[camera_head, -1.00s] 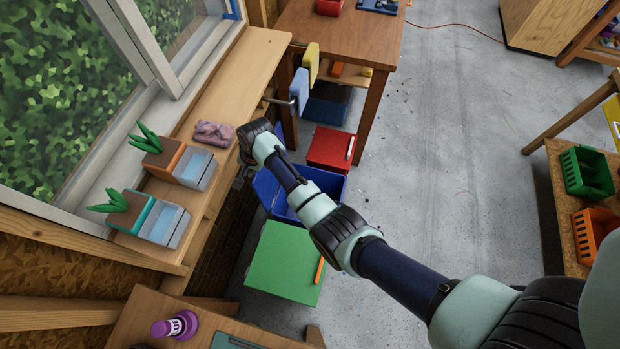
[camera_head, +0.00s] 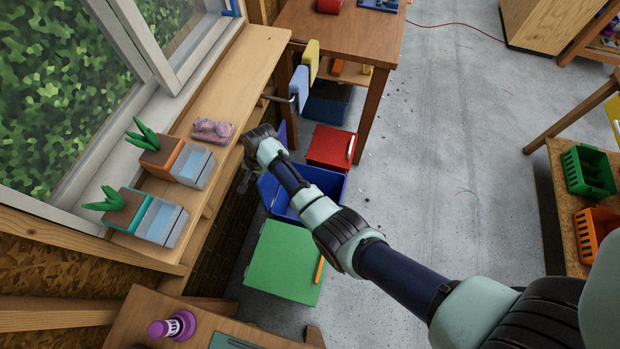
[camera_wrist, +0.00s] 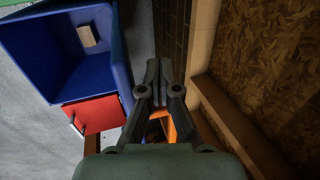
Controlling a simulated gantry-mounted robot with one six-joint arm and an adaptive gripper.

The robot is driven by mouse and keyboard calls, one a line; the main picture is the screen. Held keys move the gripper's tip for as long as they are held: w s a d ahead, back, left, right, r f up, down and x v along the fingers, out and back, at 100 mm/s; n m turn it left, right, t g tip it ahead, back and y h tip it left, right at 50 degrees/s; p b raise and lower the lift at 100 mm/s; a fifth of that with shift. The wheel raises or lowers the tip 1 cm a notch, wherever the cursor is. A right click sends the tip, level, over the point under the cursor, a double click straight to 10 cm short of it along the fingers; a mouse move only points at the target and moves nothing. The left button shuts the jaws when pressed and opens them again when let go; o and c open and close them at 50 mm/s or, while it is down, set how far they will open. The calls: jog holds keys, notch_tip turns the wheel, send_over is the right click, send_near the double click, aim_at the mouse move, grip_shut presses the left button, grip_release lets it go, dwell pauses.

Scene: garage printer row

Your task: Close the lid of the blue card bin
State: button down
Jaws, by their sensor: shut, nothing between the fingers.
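The blue card bin (camera_head: 330,185) stands open on the floor, partly hidden behind my arm. Its blue lid (camera_head: 266,190) is raised on the left side, toward the wall. In the wrist view the open bin (camera_wrist: 75,75) fills the upper left, and a tan piece (camera_wrist: 87,36) lies inside it. My gripper (camera_wrist: 158,65) is shut and empty, to the right of the bin's blue edge in that view, with a gap between them. In the head view my gripper (camera_head: 243,182) is small and dark, beside the shelf and left of the raised lid.
A green-lidded bin (camera_head: 285,262) stands nearer and a red-lidded bin (camera_head: 328,147) beyond, both shut. A wooden shelf (camera_head: 228,95) with planters runs along the window, close to my gripper. A brick wall (camera_wrist: 172,30) is at its side.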

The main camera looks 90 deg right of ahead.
jog(key=shift+s+a+p, duration=0.2)
jog(key=shift+s+p, duration=0.35)
jog(key=shift+s, duration=0.1)
jog(key=shift+s+a+p, duration=0.2)
jog(key=shift+s+p, duration=0.3)
jog(key=shift+s, duration=0.1)
jog(key=shift+s, duration=0.1)
jog(key=shift+s+a+f+p, duration=0.15)
jog(key=shift+s+a+p, duration=0.05)
jog(key=shift+s+p, duration=0.4)
jog(key=shift+s+a+f+p, duration=0.2)
jog(key=shift+s+p, duration=0.25)
jog(key=shift+s, duration=0.3)
jog(key=shift+s+a+f+p, duration=0.1)
jog(key=shift+s+a+p, duration=0.1)
jog(key=shift+s+p, duration=0.4)
jog(key=shift+s, duration=0.2)
jog(key=s, duration=0.1)
jog(key=s+f+p, duration=0.1)
jog(key=s+a, duration=0.1)
jog(key=shift+s+f+p, duration=0.25)
jog(key=shift+s+p, duration=0.1)
jog(key=shift+s+a+f, duration=0.1)
jog(key=shift+s, duration=0.05)
